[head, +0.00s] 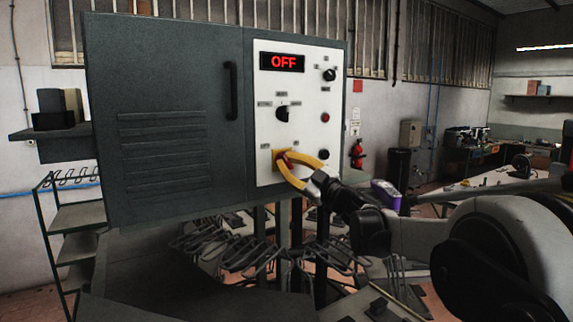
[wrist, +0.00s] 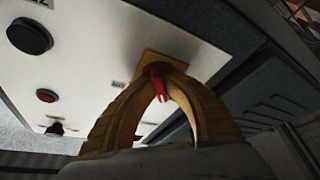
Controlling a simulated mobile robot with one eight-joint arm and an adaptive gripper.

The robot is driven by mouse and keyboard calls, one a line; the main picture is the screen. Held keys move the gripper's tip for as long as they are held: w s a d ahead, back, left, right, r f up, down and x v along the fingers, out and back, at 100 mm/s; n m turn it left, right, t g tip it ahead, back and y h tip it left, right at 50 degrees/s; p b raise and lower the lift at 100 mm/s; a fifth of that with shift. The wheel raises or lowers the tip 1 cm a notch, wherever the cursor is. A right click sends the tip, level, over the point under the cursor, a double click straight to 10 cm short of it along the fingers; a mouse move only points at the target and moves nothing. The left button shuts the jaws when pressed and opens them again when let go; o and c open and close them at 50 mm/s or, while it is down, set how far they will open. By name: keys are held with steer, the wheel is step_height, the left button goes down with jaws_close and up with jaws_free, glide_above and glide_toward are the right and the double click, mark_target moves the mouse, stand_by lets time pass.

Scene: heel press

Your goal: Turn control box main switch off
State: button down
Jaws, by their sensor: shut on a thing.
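The control box (head: 165,110) is a dark grey cabinet with a white panel (head: 262,95) on its right side. Its display (head: 282,62) reads OFF in red. The main switch is a red handle on a yellow plate low on the panel; in the wrist view the red handle (wrist: 157,72) shows between my fingers, with the yellow plate (wrist: 160,58) behind it. My gripper (head: 284,160) has yellow fingers and is shut on the red switch handle; it also shows in the wrist view (wrist: 163,80).
Other black knobs (head: 329,75) and a red button (head: 325,118) sit close by on the panel. Metal racks (head: 245,255) stand below the box. A shelf (head: 75,135) is at the left. A workbench with tools (head: 485,185) lies behind my arm at right.

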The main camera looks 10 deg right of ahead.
steer(key=shift+n+g, duration=0.4)
steer(key=shift+n, duration=0.6)
steer(key=shift+y, duration=0.4)
steer(key=c, duration=1.5)
jaws_free()
steer(key=v, duration=1.2)
steer(key=shift+r, duration=0.15)
